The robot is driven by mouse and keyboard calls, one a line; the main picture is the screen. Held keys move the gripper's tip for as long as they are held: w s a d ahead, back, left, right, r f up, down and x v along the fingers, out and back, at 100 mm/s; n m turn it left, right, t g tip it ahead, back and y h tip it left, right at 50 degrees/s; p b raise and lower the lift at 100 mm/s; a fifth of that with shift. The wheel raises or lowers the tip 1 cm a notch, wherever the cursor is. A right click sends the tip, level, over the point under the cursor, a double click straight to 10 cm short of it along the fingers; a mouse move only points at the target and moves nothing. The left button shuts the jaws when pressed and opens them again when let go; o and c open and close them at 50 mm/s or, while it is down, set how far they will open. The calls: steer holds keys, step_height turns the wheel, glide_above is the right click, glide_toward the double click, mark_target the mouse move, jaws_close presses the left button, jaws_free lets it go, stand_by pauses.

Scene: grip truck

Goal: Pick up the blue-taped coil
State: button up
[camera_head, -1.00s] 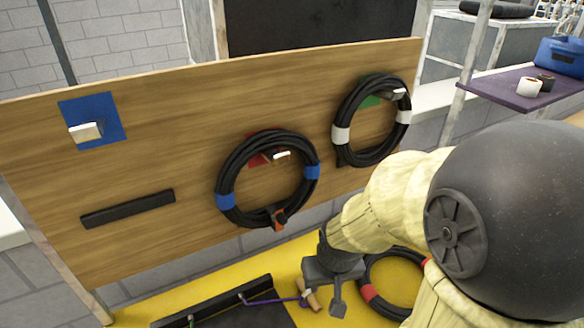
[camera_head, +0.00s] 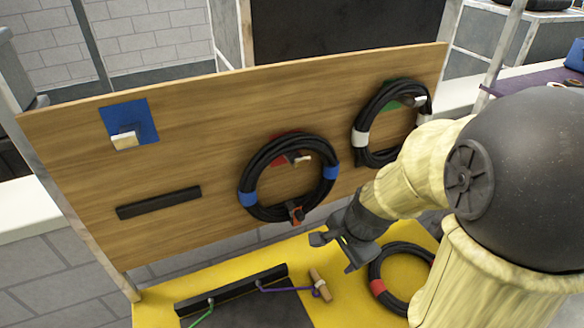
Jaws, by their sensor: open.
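The blue-taped coil (camera_head: 254,170) is a black cable ring with blue tape bands on its left and right sides. It hangs on a peg over a red patch (camera_head: 279,145) on the wooden board, with an orange-and-black piece at its bottom. My gripper (camera_head: 338,252) is open and empty, below and to the right of this coil and apart from it in the picture. Its fingers point down and left. My forearm comes in from the right.
A white-taped coil (camera_head: 366,115) hangs to the right over a green patch. A red-taped coil (camera_head: 376,270) lies on the yellow surface (camera_head: 330,312), partly behind my arm. An empty peg (camera_head: 126,140) sits on a blue patch at left. A wooden handle (camera_head: 319,284) lies below my gripper.

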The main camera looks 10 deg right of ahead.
steer(key=w+d+r+m+t+p, duration=0.1)
steer(key=w+r+m+p, duration=0.2)
steer(key=m, duration=0.6)
steer(key=w+d+r+m+t+y+p, duration=0.1)
steer(key=w+r+m+p, duration=0.2)
steer(key=m, duration=0.7)
steer(key=w+d+r+m+t+p, duration=0.1)
steer(key=w+d+r+m+p, duration=0.1)
steer(key=r+m+p, duration=0.4)
step_height(320, 180, up, 4)
steer(key=w+m, duration=0.1)
steer(key=m, duration=0.2)
steer(key=shift+w+m+y, duration=0.15)
steer(key=shift+m+y, duration=0.15)
steer(key=shift+f, duration=0.15)
steer(key=b, duration=0.4)
glide_toward(324, 188)
step_height(324, 188, down, 4)
steer(key=w, duration=0.1)
steer(key=shift+w+a+f, duration=0.1)
steer(key=shift+w+a, duration=0.45)
steer(key=shift+a, duration=0.05)
steer(key=shift+s, duration=0.1)
steer(key=shift+x, duration=2.65)
